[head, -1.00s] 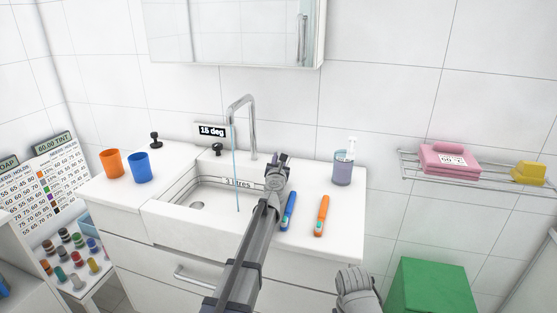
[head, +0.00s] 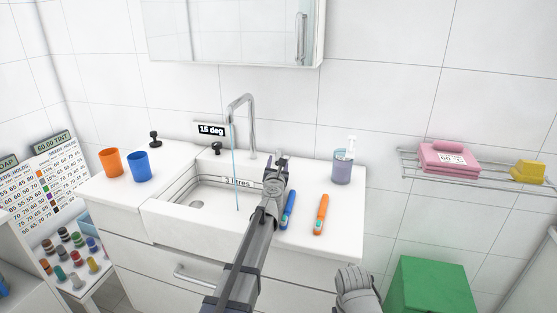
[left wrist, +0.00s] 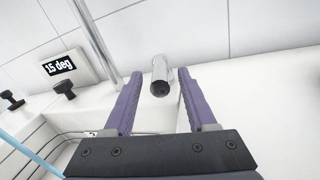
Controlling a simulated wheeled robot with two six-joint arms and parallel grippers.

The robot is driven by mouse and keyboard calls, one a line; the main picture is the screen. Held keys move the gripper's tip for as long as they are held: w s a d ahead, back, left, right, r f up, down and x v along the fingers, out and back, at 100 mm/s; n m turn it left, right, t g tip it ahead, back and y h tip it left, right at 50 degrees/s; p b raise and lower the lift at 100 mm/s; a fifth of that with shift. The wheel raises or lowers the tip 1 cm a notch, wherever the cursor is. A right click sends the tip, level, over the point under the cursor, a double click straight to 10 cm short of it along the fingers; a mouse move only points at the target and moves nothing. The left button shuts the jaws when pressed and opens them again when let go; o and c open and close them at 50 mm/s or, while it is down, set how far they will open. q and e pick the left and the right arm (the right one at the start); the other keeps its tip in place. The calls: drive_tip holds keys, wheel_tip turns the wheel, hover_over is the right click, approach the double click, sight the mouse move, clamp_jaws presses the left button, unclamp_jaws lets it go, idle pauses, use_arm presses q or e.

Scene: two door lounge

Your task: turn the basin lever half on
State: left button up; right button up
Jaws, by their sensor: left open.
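The basin (head: 160,215) is white, and a tall chrome spout (head: 252,125) stands behind it. A thin blue stream (head: 236,170) falls from the spout into the basin. In the left wrist view a short chrome cylinder, seemingly the basin lever (left wrist: 160,78), points toward the camera between the finger tips, with a gap on both sides. In the head view my gripper hides it. My left gripper (head: 280,158) is open at the right of the spout; its purple fingers also show in the left wrist view (left wrist: 163,98). My right gripper is not clearly seen.
A sign (head: 211,130) reads 15 deg. Black knobs (head: 216,148) stand on the back ledge. Orange (head: 111,163) and blue (head: 138,167) cups stand left.

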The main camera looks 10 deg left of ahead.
use_arm(q)
drive_tip(key=s, duration=0.4)
drive_tip(key=shift+s+d, duration=0.15)
drive_tip(key=shift+d, duration=0.2)
